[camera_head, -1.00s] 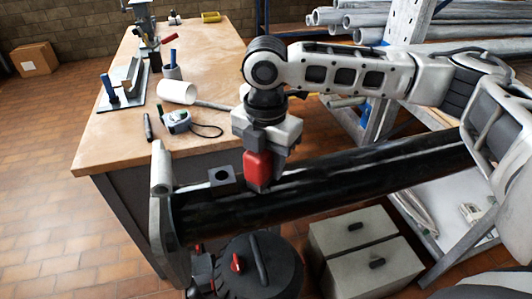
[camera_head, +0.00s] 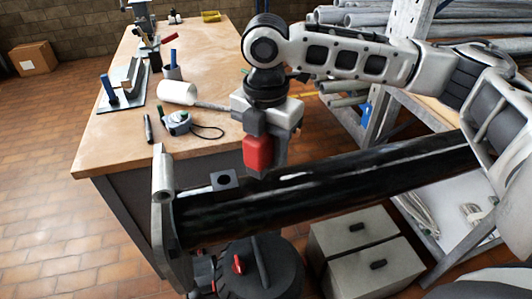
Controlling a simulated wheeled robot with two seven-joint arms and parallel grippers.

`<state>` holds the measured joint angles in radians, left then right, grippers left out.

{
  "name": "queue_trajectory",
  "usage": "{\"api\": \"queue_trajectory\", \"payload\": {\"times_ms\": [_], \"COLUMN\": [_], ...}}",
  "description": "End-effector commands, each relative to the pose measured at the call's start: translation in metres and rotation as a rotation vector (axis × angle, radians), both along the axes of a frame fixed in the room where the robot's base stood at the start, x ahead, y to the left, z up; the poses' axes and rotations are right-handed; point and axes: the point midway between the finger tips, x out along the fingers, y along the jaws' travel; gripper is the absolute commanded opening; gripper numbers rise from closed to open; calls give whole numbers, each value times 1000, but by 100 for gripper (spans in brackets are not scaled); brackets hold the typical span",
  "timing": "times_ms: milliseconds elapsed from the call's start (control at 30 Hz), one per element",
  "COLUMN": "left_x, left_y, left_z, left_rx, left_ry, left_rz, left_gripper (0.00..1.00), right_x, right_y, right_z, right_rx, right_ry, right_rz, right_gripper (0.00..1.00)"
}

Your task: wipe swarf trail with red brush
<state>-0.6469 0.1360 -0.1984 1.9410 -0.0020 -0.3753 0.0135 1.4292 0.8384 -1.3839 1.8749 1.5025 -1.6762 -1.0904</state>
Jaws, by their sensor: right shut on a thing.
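My right gripper (camera_head: 266,128) points down and is shut on the red brush (camera_head: 257,152). The brush's lower end overlaps the upper edge of the black mast tube (camera_head: 330,196); I cannot tell whether it touches. The tube slopes up to the right from a grey flange (camera_head: 163,205) at its left end. A pale streak (camera_head: 297,177) lies on top of the tube just right of the brush; fainter pale marks run further right. I cannot tell swarf from glare there. A small dark block with a hole (camera_head: 224,180) sits on the tube left of the brush. My left gripper is out of view.
Grey boxes (camera_head: 335,232) and a round black machine (camera_head: 285,270) stand below the tube. A pipe rack (camera_head: 395,70) is at right.

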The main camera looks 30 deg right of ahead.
Motion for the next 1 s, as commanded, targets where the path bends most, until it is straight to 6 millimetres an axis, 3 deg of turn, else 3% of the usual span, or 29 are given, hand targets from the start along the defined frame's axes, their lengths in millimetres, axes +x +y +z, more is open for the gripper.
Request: {"api": "queue_trajectory", "payload": {"times_ms": [533, 1000], "left_x": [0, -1], "left_y": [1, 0], "left_z": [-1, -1], "left_rx": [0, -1], "left_ry": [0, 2], "left_rz": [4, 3], "left_gripper": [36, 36], "right_x": [1, 0], "right_y": [1, 2], "right_z": [49, 53], "right_rx": [1, 1], "right_ry": [-1, 1], "right_rz": [3, 3], "right_gripper": [11, 11]}}
